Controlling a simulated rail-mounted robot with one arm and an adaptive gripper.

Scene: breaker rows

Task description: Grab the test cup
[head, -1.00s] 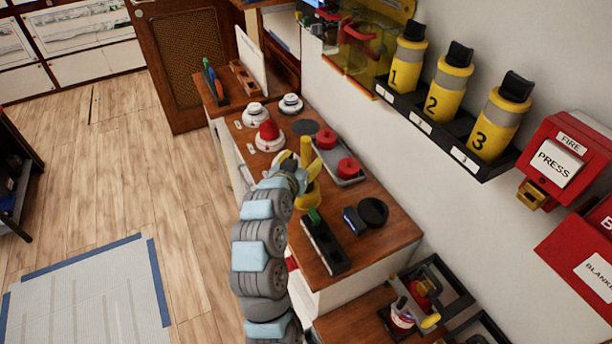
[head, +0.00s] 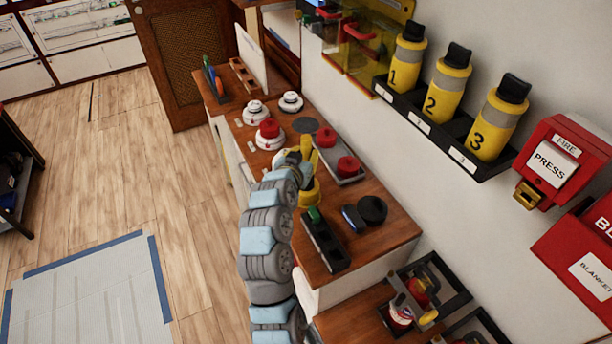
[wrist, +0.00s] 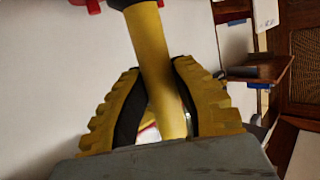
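The test cup (head: 311,191) appears to be the yellow piece with a wide round base and an upright yellow stem, standing on the wooden counter. Its stem also shows in the wrist view (wrist: 155,60), running down between my fingers. My gripper (wrist: 160,72) has yellow ridged fingers with black inner pads. The fingers converge with one pad on each side of the stem, and both pads appear to touch it. In the head view my gripper (head: 290,160) is beside the stem and partly hides it.
White detectors, one with a red top (head: 270,129), stand behind. A grey tray with red round pieces (head: 347,166) is close on the right. A black holder (head: 325,242) and a black round piece (head: 372,209) lie in front. The wall is to the right.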

